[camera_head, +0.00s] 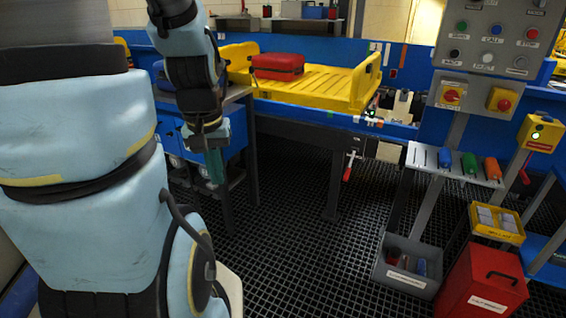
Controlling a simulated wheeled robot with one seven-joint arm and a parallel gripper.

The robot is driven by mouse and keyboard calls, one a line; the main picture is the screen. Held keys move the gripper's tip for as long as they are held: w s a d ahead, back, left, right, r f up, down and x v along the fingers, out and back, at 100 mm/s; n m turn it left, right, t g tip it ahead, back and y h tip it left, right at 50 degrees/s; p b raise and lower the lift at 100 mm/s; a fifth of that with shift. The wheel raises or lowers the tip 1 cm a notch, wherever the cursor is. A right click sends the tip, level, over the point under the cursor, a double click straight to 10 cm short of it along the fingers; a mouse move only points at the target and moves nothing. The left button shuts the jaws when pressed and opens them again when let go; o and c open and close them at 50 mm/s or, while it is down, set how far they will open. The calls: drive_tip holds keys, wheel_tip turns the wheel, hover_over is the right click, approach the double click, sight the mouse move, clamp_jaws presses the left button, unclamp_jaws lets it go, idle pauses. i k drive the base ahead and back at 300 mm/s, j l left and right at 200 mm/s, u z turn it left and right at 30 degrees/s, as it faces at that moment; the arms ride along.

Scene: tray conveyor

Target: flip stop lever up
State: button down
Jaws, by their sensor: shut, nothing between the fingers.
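A small lever with a red handle (348,170) hangs below the front edge of the blue conveyor (392,129), a little right of the middle of the picture. Its red end points down. It looks like the stop lever, but no label on it can be read. My gripper (215,172) hangs fingers down at the left, in front of a blue cabinet. It is shut and empty, well to the left of the lever and apart from it.
A yellow tray (340,88) with a red case (277,66) rests on the conveyor. A rack with coloured bottles (469,163), a grey bin (407,271) and a red box (483,286) stand at the right, under a button panel (491,38). The dark grid floor between is clear.

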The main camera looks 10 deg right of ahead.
sight(348, 171)
drive_tip(key=i+l+u, duration=0.4)
drive_tip(key=l+u, duration=0.2)
drive_tip(key=i+l+u, duration=0.15)
drive_tip(key=l+u, duration=0.15)
drive_tip(key=i+l+u, duration=0.1)
drive_tip(key=l+u, duration=0.2)
drive_tip(key=i+l, duration=0.1)
drive_tip(key=l, duration=0.3)
drive_tip(key=i+l, duration=0.1)
drive_tip(key=l, duration=0.35)
drive_tip(key=i+l, duration=0.1)
drive_tip(key=l, duration=0.3)
